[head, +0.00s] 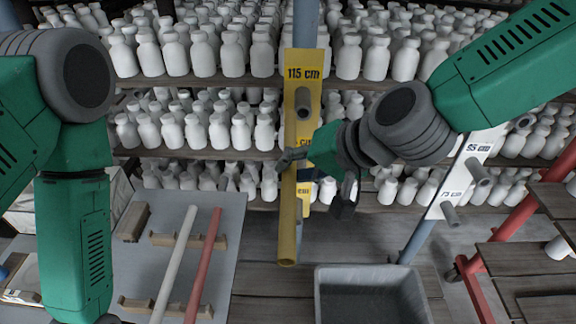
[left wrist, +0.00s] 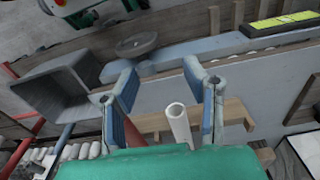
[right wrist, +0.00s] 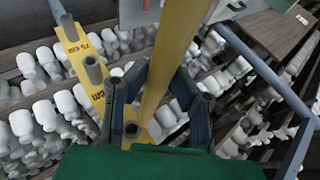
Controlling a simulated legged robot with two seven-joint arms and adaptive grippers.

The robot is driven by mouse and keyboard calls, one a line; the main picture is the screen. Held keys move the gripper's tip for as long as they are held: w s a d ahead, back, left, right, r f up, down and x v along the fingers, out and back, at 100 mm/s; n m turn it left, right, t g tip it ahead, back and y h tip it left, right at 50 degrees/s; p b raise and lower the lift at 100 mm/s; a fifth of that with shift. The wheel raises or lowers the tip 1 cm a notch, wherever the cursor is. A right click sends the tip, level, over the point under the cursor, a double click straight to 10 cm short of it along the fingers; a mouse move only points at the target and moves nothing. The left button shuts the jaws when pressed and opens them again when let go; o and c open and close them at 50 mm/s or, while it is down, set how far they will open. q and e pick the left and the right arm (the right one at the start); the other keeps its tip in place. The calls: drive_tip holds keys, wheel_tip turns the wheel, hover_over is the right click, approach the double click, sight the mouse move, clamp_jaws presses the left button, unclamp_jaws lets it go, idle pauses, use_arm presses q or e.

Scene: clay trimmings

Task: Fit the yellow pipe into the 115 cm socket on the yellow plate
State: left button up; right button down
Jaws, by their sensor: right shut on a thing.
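My right gripper (head: 290,158) is shut on the yellow pipe (head: 288,215) and holds it nearly upright, its open lower end facing down. The pipe also shows between the fingers in the right wrist view (right wrist: 176,45). The yellow plate (head: 320,63) stands behind it on a post, labelled 115 cm at its top. The grey 115 cm socket (head: 302,103) juts out just below that label. The pipe's upper part overlaps the plate near this socket; I cannot tell whether they touch. The pipe partly hides lower labels. My left gripper (left wrist: 165,92) is open and empty.
A white pipe (head: 176,262) and a red pipe (head: 204,262) lie on wooden blocks on the grey table (head: 228,230). A grey bin (head: 370,272) stands below right. A white plate (head: 466,170) with sockets stands right. Shelves of white bottles (head: 205,50) fill the back.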

use_arm(q)
drive_tip(key=shift+d+r+p, duration=0.3)
drive_tip(key=shift+d+r, duration=0.15)
drive_tip(key=shift+d, duration=0.05)
use_arm(e)
drive_tip(key=w+d, duration=0.3)
drive_tip(key=shift+d, duration=0.3)
idle(1.6)
use_arm(q)
drive_tip(key=shift+d+r, duration=0.1)
use_arm(e)
drive_tip(key=shift+w+d, duration=0.1)
drive_tip(key=shift+w, duration=0.3)
drive_tip(key=c, duration=1.3)
unclamp_jaws()
